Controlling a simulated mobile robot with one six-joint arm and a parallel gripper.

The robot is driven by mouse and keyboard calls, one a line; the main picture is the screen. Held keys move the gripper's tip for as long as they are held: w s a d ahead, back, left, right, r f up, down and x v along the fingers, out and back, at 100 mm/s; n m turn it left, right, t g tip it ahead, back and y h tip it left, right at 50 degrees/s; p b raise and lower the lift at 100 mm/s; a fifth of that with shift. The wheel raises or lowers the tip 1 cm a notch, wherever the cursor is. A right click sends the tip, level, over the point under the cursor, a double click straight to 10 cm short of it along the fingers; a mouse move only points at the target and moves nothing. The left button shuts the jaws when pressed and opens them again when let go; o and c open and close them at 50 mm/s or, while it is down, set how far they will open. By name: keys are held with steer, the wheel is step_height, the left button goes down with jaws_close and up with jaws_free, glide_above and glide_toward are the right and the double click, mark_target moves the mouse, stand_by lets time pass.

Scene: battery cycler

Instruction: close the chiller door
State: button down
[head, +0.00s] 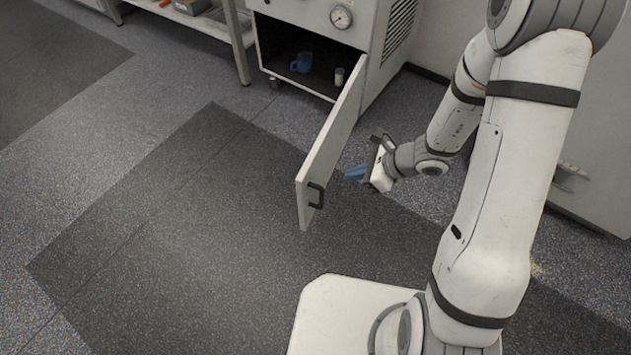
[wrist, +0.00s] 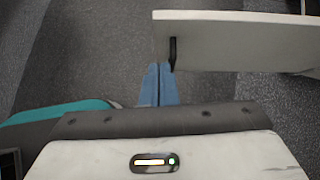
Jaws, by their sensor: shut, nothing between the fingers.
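The chiller (head: 316,38) stands at the top of the head view. Its white door (head: 334,142) is hinged at the right side of the opening and stands wide open, sticking out toward me. A dark handle (head: 316,195) sits near the door's free end. In the wrist view the door (wrist: 235,40) crosses the upper right, with the handle (wrist: 173,53) near its left end. My gripper (head: 347,173) is shut and empty, to the right of the door on the handle side. Its blue fingertips (wrist: 159,70) appear close to the handle; I cannot tell whether they touch.
Inside the chiller are a blue mug (head: 301,62) and a small white container (head: 339,76). A shelf table (head: 240,50) stands left of the chiller. The floor (head: 190,220) left of the door is clear. A light cabinet (head: 600,150) stands at the right.

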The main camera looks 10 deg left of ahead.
step_height(320, 180, down, 2)
steer(key=b, duration=0.4)
glide_toward(305, 180)
steer(key=shift+m, duration=0.4)
steer(key=shift+x, duration=2.95)
